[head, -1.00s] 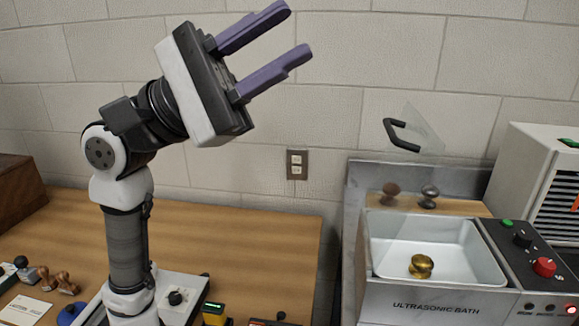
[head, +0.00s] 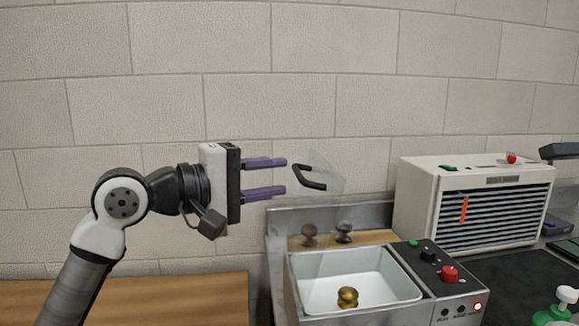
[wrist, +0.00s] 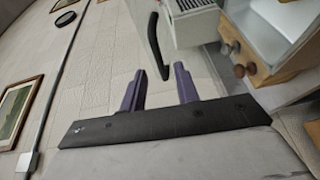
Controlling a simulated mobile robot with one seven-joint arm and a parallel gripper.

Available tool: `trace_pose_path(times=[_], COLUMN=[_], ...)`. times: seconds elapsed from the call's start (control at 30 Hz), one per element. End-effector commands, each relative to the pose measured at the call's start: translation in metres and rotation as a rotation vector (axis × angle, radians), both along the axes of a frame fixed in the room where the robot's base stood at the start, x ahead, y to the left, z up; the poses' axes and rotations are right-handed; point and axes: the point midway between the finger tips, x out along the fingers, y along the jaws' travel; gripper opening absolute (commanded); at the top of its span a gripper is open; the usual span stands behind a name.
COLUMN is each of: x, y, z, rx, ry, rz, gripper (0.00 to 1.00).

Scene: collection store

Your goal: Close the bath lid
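The ultrasonic bath (head: 353,283) is a white basin in a grey housing, with a brass knob-shaped piece (head: 347,297) inside. Its clear lid (head: 326,180) stands raised at the back, hard to see, with a black bar handle (head: 309,178). My gripper (head: 276,178) is open, its two purple fingers pointing right toward the handle, just left of it and apart from it. In the wrist view the fingers (wrist: 157,90) are spread with nothing between them, and the handle (wrist: 157,45) shows just beyond them.
A control panel (head: 440,267) with green, black and red knobs is on the bath's right. A white louvred unit (head: 475,205) stands behind it. Two dark knobs (head: 326,234) show behind the basin. The wooden bench (head: 130,303) at left looks clear. The block wall is close behind.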

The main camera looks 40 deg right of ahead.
Motion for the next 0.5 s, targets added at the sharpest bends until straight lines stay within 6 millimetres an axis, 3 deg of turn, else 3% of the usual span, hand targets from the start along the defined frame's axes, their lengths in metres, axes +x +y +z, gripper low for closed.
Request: trace_pose_path(times=[0.2,0.5], x=[-0.005,-0.006], y=[-0.03,-0.039], z=[0.0,-0.002], rx=[0.0,-0.002], ry=[0.002,0.001], rz=[-0.002,0.0], gripper=[0.31,0.31])
